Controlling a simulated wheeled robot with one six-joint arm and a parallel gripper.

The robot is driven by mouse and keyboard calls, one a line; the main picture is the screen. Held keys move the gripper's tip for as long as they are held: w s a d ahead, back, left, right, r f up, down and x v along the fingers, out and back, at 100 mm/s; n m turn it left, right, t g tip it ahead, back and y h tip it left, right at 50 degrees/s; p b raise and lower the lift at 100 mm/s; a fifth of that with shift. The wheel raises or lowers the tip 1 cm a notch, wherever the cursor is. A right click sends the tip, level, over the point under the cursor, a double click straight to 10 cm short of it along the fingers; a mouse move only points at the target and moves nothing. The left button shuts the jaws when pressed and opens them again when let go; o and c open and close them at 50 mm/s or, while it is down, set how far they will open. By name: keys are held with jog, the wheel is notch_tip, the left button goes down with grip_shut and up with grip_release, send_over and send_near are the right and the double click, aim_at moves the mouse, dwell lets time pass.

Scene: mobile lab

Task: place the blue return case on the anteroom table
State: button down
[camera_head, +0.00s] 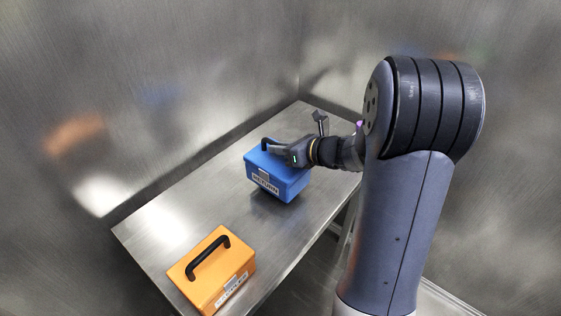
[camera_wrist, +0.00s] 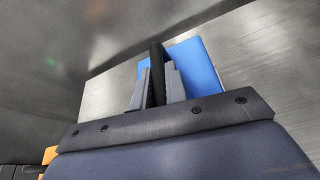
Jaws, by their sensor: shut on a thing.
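The blue return case (camera_head: 275,178) with a black handle and a white label is at the table's far half in the head view.
An orange case (camera_head: 212,272) with a black handle stands at the table's near end. Metal walls (camera_head: 150,90) close in the table's left and far sides. Bare tabletop lies between the two cases. My arm covers the right of the head view.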

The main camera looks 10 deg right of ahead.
aim_at(278, 158)
jog(key=shift+f, duration=1.8)
jog(key=shift+f+b, duration=0.2)
jog(key=shift+b, duration=0.2)
jog(key=c, duration=1.4)
grip_release()
jog(key=shift+c, duration=0.2)
jog(key=shift+r, duration=0.15)
jog(key=shift+s+d+r, duration=0.1)
jog(key=shift+r, duration=0.05)
jog(key=v, duration=1.1)
jog(key=shift+s, duration=0.35)
jog(key=shift+d+r, duration=0.1)
jog(key=shift+d, duration=0.05)
